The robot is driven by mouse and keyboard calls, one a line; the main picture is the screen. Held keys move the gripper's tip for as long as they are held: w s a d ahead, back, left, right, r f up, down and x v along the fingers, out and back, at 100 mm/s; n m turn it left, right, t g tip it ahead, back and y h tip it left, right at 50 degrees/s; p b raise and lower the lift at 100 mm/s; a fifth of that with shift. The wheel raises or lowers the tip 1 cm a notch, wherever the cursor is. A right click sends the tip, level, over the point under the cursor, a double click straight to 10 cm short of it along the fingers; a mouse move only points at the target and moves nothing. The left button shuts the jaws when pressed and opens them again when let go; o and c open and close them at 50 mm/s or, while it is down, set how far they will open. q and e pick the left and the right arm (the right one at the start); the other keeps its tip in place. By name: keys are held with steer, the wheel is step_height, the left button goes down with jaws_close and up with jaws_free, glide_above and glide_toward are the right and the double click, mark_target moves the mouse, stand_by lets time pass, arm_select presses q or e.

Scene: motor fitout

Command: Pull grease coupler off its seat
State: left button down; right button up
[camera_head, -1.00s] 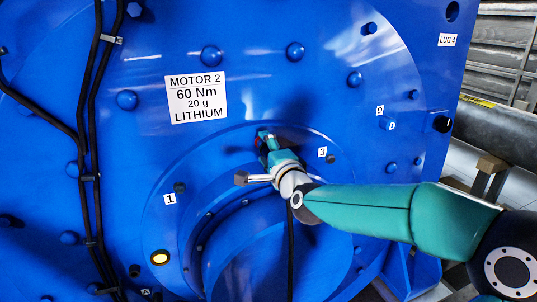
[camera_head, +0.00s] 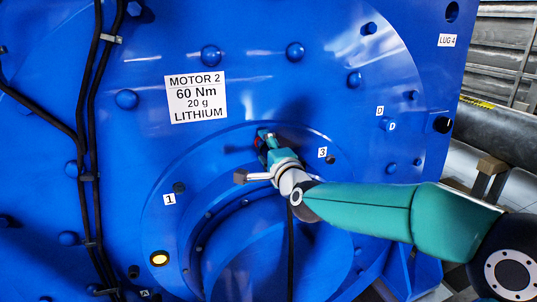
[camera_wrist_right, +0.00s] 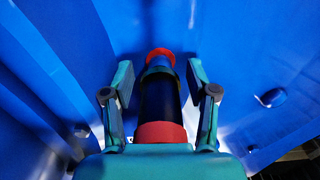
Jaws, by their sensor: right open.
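The grease coupler (camera_wrist_right: 160,100) shows in the right wrist view as a dark cylinder with a red ring at its near end and a red part at its far end. My right gripper (camera_wrist_right: 160,75) is open, with one finger on each side of the coupler's far part and a gap on both sides. In the head view my right gripper (camera_head: 266,138) is at the motor's blue face, above the round hub, and mostly hides the coupler. The seat under the coupler cannot be made out. My left gripper is not in view.
The blue motor face (camera_head: 260,90) carries several bolt heads and a label (camera_head: 196,98) reading MOTOR 2. Black cables (camera_head: 88,150) run down the left. A bolt head (camera_wrist_right: 270,98) stands right of the gripper in the wrist view. A yellow-lit port (camera_head: 159,258) is at lower left.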

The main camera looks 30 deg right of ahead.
steer(key=shift+b, duration=0.4)
stand_by(0.5)
jaws_close()
stand_by(0.4)
steer(key=shift+s, duration=0.1)
steer(key=shift+b+v, duration=0.45)
steer(key=shift+v, duration=0.5)
steer(key=shift+b+v, duration=0.5)
steer(key=shift+v, duration=1.3)
steer(key=shift+s, duration=0.15)
